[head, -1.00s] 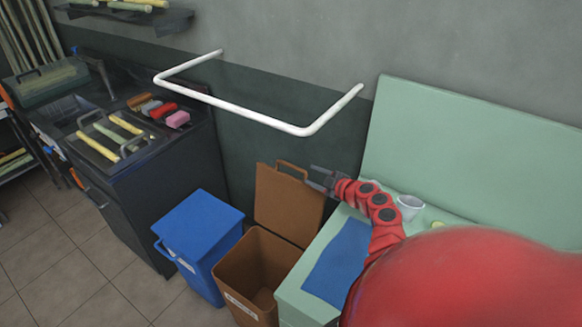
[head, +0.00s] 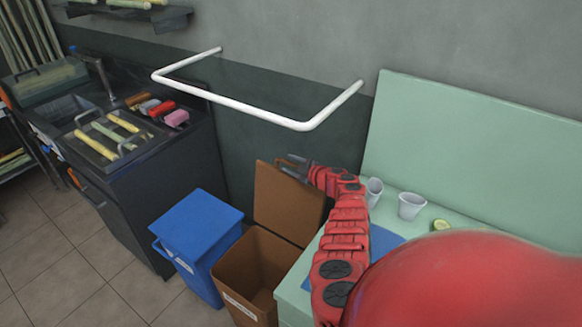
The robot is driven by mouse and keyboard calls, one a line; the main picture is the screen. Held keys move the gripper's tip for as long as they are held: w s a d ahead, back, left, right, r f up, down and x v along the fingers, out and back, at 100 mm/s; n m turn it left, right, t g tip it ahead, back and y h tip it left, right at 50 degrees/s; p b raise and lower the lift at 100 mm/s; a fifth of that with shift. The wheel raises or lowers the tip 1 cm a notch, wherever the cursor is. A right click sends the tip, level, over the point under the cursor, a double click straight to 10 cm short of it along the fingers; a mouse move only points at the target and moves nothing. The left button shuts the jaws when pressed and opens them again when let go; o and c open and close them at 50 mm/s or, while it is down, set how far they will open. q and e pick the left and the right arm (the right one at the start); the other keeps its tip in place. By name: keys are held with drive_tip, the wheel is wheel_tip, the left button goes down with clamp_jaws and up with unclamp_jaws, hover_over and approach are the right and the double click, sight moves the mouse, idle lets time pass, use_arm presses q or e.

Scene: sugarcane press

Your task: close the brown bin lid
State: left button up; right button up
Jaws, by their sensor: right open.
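The brown bin (head: 232,265) stands on the floor between the blue bin and the green counter. Its brown lid (head: 282,205) stands open, raised upright at the back of the bin against the wall side. The lid's handle is at its top edge, partly hidden behind my gripper. My right gripper (head: 283,163) is at the top of the lid, by the handle, with its jaws open. I cannot tell whether it touches the lid. My red right arm reaches over the green counter from the right. My left gripper is not in view.
A blue bin (head: 198,228) with its lid shut stands left of the brown bin. The green counter (head: 292,290) is to the right, with white cups (head: 411,206) and a cut lime (head: 440,225). A white rail (head: 240,108) juts from the wall above. A dark sink unit (head: 150,190) is at left.

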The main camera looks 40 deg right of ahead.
clamp_jaws()
idle(0.3)
idle(1.2)
